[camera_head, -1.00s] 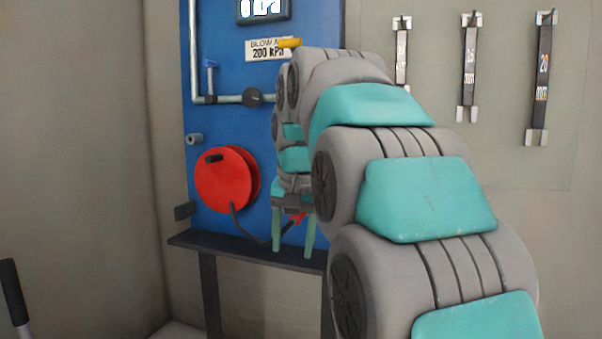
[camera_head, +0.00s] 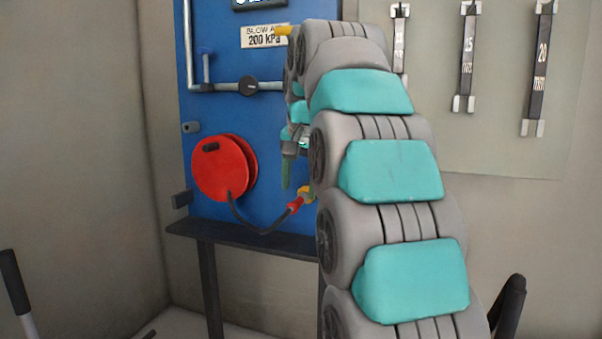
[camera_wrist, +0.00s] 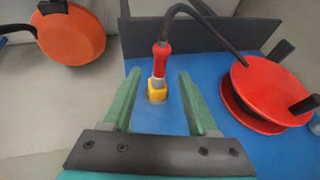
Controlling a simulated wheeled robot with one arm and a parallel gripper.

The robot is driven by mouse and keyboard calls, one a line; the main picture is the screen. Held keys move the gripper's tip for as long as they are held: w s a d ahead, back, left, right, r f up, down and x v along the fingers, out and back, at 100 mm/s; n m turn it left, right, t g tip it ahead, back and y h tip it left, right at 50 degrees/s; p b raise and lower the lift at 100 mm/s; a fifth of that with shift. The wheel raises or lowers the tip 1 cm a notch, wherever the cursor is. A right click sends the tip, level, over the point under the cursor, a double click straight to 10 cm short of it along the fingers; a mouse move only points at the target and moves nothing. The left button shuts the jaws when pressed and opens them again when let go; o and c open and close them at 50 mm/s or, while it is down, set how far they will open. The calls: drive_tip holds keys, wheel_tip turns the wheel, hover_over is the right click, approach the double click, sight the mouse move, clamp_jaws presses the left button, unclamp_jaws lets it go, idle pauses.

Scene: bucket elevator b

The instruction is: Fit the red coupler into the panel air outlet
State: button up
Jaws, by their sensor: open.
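The red coupler (camera_head: 295,205) hangs on a black hose low on the blue panel (camera_head: 215,105). In the wrist view the red coupler (camera_wrist: 162,58) has a metal tip that meets a yellow square fitting (camera_wrist: 157,95), which looks to be the panel air outlet. The yellow fitting (camera_head: 306,192) is partly hidden by my arm in the head view. I cannot tell how deep the tip sits. My gripper (camera_wrist: 160,74) is open, with one green finger on each side of the coupler and fitting, visibly apart from both. In the head view my gripper (camera_head: 290,172) is largely hidden.
A red hose reel (camera_head: 222,168) stands out from the panel, left of the coupler. A dark shelf (camera_head: 240,240) runs below. Pipework with a black knob (camera_head: 249,87) is above. Several wrenches (camera_head: 467,60) hang at right. An orange round object (camera_wrist: 72,35) shows in the wrist view.

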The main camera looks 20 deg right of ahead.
sight(297, 200)
drive_tip(key=shift+x, duration=2)
clamp_jaws()
